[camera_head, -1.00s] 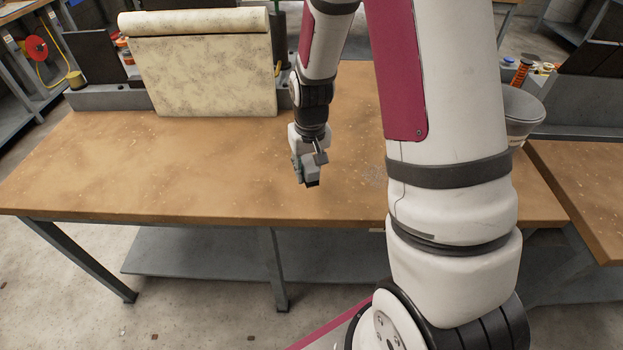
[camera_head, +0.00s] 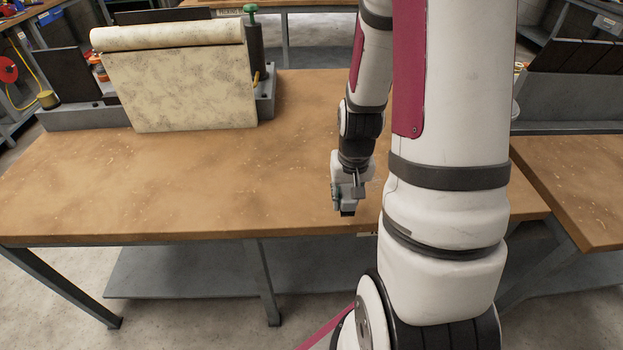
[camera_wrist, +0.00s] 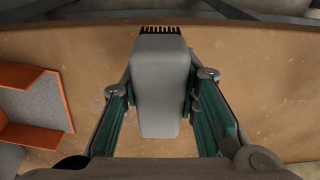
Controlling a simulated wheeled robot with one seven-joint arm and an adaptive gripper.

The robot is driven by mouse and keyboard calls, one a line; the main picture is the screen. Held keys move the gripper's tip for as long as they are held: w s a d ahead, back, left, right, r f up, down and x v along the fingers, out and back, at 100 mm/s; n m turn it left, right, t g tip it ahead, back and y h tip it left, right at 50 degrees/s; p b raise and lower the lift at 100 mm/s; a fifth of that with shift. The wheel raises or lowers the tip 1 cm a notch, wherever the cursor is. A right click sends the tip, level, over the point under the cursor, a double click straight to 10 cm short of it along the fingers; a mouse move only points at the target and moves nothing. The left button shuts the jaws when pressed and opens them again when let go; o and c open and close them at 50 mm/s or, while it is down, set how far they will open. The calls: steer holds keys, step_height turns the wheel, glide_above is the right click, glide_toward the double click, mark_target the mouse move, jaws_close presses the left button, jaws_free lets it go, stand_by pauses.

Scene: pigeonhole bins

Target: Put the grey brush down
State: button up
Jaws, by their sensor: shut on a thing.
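The grey brush (camera_wrist: 160,85) is a grey block with dark bristles at its far end in the wrist view. My gripper (camera_wrist: 160,100) is shut on it, one finger along each side. In the head view my gripper (camera_head: 347,200) hangs over the table (camera_head: 180,195), near its front edge. The brush is small there and mostly hidden by the fingers. I cannot tell from the head view how high it is above the tabletop.
A mottled cream roll (camera_head: 180,80) with a hanging sheet stands on the table at the back left. An orange-edged grey bin (camera_wrist: 30,105) shows at the left of the wrist view. The table's left and middle are clear.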

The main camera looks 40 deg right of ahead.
glide_above(312, 183)
steer(key=s, duration=0.1)
steer(key=shift+a+f, duration=0.1)
steer(key=shift+f, duration=0.55)
steer(key=shift+w, duration=0.6)
steer(key=shift+f+p, duration=0.45)
steer(key=shift+f, duration=1.15)
steer(key=shift+f, duration=0.4)
steer(key=shift+o, duration=0.2)
steer(key=shift+s+f, duration=0.15)
steer(key=shift+f, duration=0.05)
steer(key=o, duration=1.1)
steer(key=shift+f+b, duration=0.15)
steer(key=shift+b, duration=0.15)
